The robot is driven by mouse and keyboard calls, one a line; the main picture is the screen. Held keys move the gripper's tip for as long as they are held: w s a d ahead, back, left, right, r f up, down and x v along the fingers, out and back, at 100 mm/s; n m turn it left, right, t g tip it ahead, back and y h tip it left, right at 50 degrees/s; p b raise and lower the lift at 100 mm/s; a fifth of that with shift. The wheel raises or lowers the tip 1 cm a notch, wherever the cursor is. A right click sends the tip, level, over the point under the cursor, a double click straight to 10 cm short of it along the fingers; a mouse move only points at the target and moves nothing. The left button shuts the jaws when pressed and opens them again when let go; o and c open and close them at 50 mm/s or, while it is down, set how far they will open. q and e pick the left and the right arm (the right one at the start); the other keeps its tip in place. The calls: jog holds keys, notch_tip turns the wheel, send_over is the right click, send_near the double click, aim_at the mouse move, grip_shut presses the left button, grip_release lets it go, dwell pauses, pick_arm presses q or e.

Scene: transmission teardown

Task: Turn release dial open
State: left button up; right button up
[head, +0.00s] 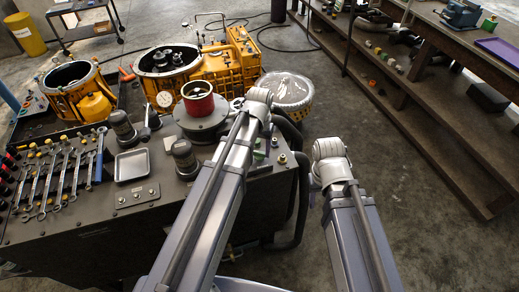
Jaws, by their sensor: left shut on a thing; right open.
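I cannot tell for sure which part is the release dial. A grey round housing (203,121) with a red ring (198,98) on top stands on the dark workbench (105,235). Small green and yellow fittings (282,158) sit on the bench's right end, partly behind my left arm. My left arm crosses in front of that end, and its upper joint hides part of the area beside the housing. My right arm stands to the right of the bench, over the floor. Neither gripper's fingers show; the arm links hide them.
Wrenches (62,178), a small silver tray (132,165) and dark cylinders (185,157) occupy the bench. Yellow transmission housings (228,66) stand behind it. A clear-topped round part (284,90) is behind my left arm. A long wooden shelf (425,125) runs along the right; floor between is clear.

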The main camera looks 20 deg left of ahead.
aim_at(260, 152)
pick_arm(q)
jog(key=shift+n, duration=1.5)
jog(key=o, duration=1.4)
jog(key=shift+c, duration=0.2)
jog(key=shift+r, duration=0.1)
notch_tip(260, 152, up, 8)
jog(key=p, duration=0.8)
jog(key=shift+f, duration=0.2)
